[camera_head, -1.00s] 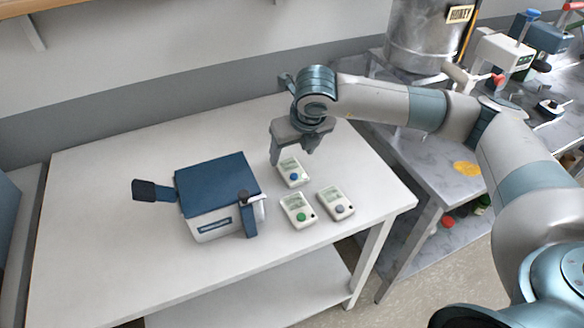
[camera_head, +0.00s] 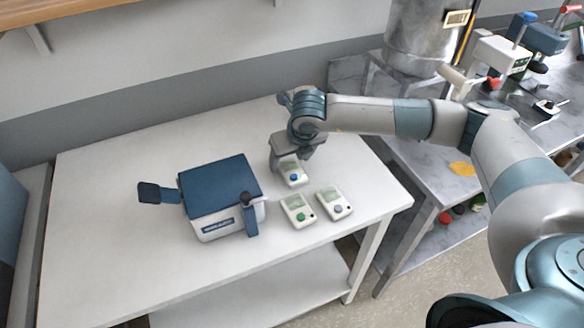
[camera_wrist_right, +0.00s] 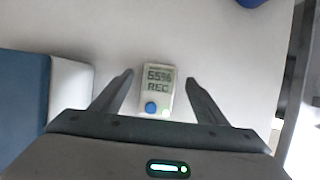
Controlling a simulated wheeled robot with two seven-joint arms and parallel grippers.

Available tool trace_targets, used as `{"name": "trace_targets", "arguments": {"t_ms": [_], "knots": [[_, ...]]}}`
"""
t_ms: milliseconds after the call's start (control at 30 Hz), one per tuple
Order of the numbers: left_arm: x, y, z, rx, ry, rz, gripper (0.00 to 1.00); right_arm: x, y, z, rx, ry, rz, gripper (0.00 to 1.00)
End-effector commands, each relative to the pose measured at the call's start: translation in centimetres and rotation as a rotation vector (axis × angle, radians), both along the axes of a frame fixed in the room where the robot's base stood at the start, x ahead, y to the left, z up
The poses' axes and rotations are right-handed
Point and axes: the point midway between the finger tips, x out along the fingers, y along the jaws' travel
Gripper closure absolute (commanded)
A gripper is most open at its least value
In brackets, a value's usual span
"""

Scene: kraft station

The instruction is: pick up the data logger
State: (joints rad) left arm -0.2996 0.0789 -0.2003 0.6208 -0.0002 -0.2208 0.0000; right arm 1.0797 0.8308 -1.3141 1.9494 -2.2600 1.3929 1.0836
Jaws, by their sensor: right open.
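Three small white data loggers lie on the white table. The one with a blue button (camera_head: 292,176) is farthest back, and the ones with a green button (camera_head: 298,211) and a grey button (camera_head: 335,203) lie nearer the front. My right gripper (camera_head: 289,170) is over the blue-button logger. In the right wrist view that logger (camera_wrist_right: 158,88) reads "65% REC" and lies between the open fingers of my right gripper (camera_wrist_right: 159,84), with a gap on each side. My left gripper is not in view.
A blue-and-white device (camera_head: 222,200) with a dark lever stands left of the loggers. A marble-topped bench (camera_head: 425,150) with a metal drum (camera_head: 420,40) is at the right. The left part of the white table (camera_head: 110,220) is clear.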

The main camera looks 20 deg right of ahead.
Motion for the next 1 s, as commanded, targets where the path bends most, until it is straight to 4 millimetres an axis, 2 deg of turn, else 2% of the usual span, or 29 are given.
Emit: {"name": "trace_targets", "arguments": {"t_ms": [33, 200, 667, 867, 1000], "knots": [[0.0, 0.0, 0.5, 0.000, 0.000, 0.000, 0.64, 0.2, 0.1, -0.4, 0.000, 0.002, 0.000, 0.33], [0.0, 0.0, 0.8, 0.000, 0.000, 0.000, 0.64, 0.6, 0.0, -1.6, 0.000, 0.001, 0.000, 0.33], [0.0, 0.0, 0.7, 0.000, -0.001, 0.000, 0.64, 0.6, 0.0, -1.7, 0.000, 0.000, 0.000, 0.33], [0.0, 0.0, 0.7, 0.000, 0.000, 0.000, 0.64, 0.6, 0.0, -1.7, 0.000, 0.000, 0.000, 0.78], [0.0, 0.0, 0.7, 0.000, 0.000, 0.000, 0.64, 0.6, 0.0, -1.6, 0.000, 0.000, 0.000, 0.78]]}}
